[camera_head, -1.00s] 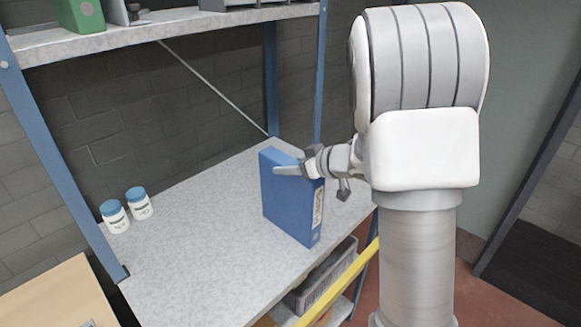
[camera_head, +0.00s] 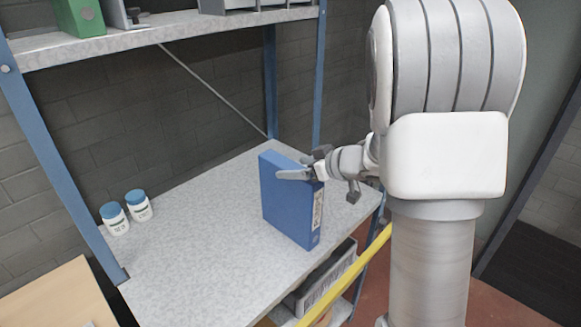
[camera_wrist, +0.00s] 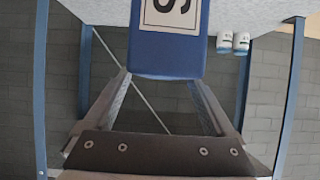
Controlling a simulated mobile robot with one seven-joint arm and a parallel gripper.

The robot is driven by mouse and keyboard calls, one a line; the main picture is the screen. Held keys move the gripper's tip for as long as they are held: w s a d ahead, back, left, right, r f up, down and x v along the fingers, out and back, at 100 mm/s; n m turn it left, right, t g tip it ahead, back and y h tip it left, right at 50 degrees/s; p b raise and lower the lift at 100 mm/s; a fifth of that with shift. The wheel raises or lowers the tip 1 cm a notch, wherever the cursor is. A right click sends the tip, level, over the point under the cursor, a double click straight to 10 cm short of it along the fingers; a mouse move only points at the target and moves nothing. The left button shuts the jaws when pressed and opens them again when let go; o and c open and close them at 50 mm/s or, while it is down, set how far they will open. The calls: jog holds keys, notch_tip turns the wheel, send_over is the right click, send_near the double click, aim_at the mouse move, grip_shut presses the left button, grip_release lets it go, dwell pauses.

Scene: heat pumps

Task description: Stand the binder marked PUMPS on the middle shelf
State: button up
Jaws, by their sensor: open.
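A blue binder (camera_head: 288,205) stands upright on the grey speckled shelf board (camera_head: 190,250), its labelled spine facing the front right. The spine text is too small to read in the head view. In the wrist view the binder (camera_wrist: 168,52) shows at the top with part of its label, a large dark letter that looks like an S. My gripper (camera_head: 302,172) is at the binder's upper spine edge in the head view, one finger showing along its side. In the wrist view my gripper (camera_wrist: 160,85) has its fingers spread apart, with the binder's end close to the fingertips.
Two white jars with blue lids (camera_head: 127,212) stand at the shelf's left. An upper shelf (camera_head: 165,33) holds a green binder (camera_head: 80,15) and grey items. Below is a grey crate (camera_head: 325,280) behind a yellow bar (camera_head: 345,280). Blue uprights (camera_head: 60,150) flank the shelf.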

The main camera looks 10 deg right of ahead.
jog(key=s+d+r+m+t+h+p, duration=0.1)
jog(key=s+d+r+m+h, duration=0.2)
jog(key=s+d+r+h, duration=0.3)
jog(key=s+d+r+m+t+h, duration=0.1)
jog(key=s+d+r+m+h, duration=0.25)
jog(key=r, duration=0.55)
jog(key=s+a+f+g+y, duration=0.1)
jog(key=s+a+f+g, duration=0.1)
jog(key=s, duration=0.5)
jog(key=s+a+f+g, duration=0.2)
jog(key=s+a, duration=0.3)
jog(key=s, duration=0.2)
jog(key=s+a+f+g+y, duration=0.1)
jog(key=s+a+f+g, duration=0.1)
jog(key=s+a, duration=0.2)
jog(key=s, duration=0.3)
jog(key=shift+a+g+y, duration=0.15)
jog(key=shift+g+y, duration=0.15)
jog(key=shift+y, duration=0.05)
jog(key=shift+s+r, duration=0.1)
